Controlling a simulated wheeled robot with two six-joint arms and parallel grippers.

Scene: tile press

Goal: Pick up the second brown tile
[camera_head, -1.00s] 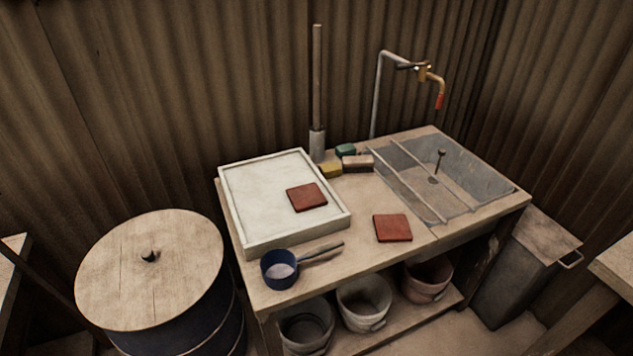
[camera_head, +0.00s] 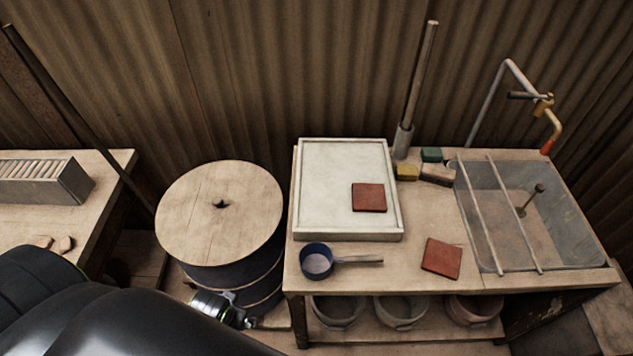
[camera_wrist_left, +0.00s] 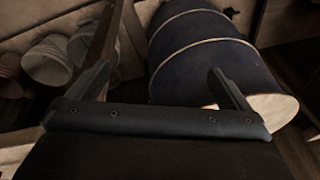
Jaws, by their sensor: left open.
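One reddish-brown tile (camera_head: 369,197) lies flat on the white tray (camera_head: 397,222). Another reddish-brown tile (camera_head: 441,258) lies flat on the bare wood of the bench, right of the ladle and left of the sink. My left arm enters the head view from the lower left, beside the drum and well away from both tiles. In the left wrist view my left gripper (camera_wrist_left: 163,84) is open, with nothing between its fingers, and no tile shows there. My right gripper is not in view.
A drum (camera_head: 221,210) with a wooden lid stands left of the bench (camera_head: 390,273). A blue ladle (camera_head: 317,261) lies before the tray. Sponges and brushes sit behind, near an upright pole (camera_head: 418,85). The sink (camera_head: 580,240) is right. Buckets stand below. A rack (camera_head: 45,183) is far left.

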